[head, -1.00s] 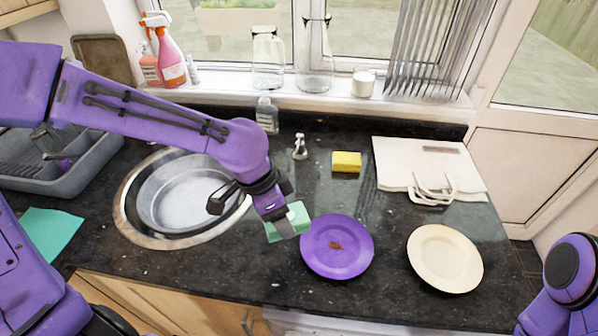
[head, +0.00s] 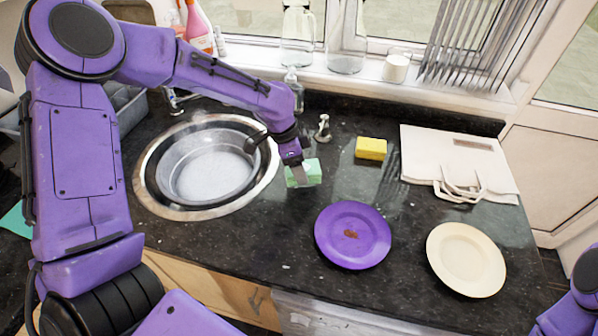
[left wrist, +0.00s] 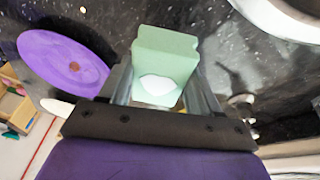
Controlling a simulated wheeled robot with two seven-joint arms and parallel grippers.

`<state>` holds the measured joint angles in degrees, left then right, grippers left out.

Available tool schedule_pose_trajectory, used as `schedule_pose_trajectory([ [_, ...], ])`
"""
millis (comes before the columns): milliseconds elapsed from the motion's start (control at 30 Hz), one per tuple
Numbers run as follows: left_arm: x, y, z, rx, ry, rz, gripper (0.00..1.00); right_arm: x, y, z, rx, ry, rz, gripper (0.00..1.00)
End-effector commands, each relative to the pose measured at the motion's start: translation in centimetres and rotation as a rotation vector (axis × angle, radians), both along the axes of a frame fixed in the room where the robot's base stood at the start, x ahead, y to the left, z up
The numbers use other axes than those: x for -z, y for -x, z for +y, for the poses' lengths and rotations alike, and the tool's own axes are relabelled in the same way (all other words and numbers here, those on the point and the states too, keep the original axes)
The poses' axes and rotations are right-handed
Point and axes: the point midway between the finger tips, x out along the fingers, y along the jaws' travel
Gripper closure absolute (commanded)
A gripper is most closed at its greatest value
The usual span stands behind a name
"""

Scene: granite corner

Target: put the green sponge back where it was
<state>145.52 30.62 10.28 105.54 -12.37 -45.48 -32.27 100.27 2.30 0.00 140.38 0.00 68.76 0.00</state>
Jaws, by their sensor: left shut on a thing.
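The green sponge (head: 303,173) is between the fingers of my left gripper (head: 299,176), which is shut on it. In the head view it is over the dark counter, right of the sink and up-left of the purple plate (head: 336,248). In the left wrist view the sponge (left wrist: 165,60) sits between the two fingers (left wrist: 160,85), with a white patch on its near face. I cannot tell whether its underside touches the counter. The purple plate has a reddish-brown stain in its middle. My right gripper is out of view; only part of the right arm shows at the right edge.
The round sink (head: 150,190) with a metal basin is at left. A yellow sponge (head: 371,149) lies behind the purple plate. A cream plate (head: 466,260) and a pale bag (head: 425,150) lie at right. A small tap-like fitting (head: 322,128) stands behind my gripper.

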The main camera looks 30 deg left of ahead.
Motion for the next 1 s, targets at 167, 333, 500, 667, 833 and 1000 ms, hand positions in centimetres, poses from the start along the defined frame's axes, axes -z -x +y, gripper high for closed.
schedule_pose_trajectory([
  [167, 2.3, -0.5, 0.4, -0.001, 0.0, 0.005, 0.86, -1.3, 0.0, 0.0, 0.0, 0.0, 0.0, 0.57],
  [333, 4.0, -0.6, 0.4, 0.0, -0.001, -0.001, 0.86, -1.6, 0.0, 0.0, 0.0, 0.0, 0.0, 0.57],
  [500, 4.0, -0.6, 0.4, 0.0, -0.001, -0.001, 0.86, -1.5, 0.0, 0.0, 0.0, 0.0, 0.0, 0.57],
  [667, 4.3, -0.6, 0.4, 0.0, -0.001, -0.001, 0.28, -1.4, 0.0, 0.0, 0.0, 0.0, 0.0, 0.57],
  [833, 4.3, -0.6, 0.4, 0.0, -0.001, -0.001, 0.12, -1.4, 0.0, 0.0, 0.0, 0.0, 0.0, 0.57],
  [1000, 4.1, -0.6, 0.4, 0.0, -0.001, -0.001, 0.12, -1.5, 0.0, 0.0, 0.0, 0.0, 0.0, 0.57],
])
